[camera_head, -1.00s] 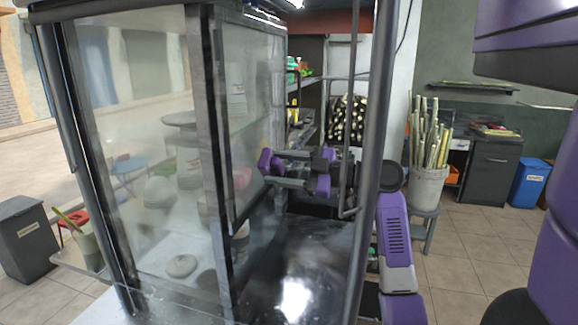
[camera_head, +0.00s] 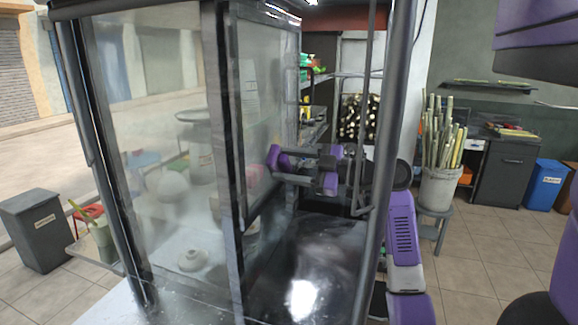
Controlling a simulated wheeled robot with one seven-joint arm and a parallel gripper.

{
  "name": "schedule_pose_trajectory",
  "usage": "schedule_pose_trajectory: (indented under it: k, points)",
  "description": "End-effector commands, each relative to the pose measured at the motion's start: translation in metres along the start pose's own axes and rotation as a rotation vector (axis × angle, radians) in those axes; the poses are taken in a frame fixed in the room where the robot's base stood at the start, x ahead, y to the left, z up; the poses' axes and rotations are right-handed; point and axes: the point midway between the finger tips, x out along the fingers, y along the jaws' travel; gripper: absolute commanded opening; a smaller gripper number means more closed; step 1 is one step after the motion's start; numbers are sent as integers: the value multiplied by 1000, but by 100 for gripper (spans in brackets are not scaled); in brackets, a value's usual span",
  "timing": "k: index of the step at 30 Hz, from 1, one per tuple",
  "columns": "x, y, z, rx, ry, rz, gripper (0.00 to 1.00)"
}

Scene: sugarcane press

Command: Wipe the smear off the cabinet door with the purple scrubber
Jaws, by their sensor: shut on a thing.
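The glass cabinet (camera_head: 232,200) has dark frames and stands at left and centre. Its right-hand glass pane (camera_head: 262,105), which looks like the door, faces my arm. The glass is hazy, and I cannot pick out a distinct smear. My gripper (camera_head: 290,165) reaches from the right to this pane. It is shut on a purple piece at its tip, which I take to be the purple scrubber (camera_head: 275,158). The scrubber is at or very near the glass; I cannot tell whether it touches. A dark post partly hides my arm.
A dark upright post (camera_head: 382,150) and a thinner rail stand close by my arm. A shiny dark surface (camera_head: 325,250) lies below my gripper. A bucket of canes (camera_head: 440,185) stands on a stool at right, with a blue bin (camera_head: 546,185) beyond. A grey bin (camera_head: 38,235) stands at left.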

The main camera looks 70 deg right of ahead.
Motion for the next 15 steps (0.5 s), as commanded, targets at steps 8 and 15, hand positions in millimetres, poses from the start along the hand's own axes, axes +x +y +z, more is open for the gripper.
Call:
schedule_pose_trajectory:
  k: [8,15]
  points:
    - [5,0,0,-1,0,1,20]
    - [10,0,0,-1,1,1,20]
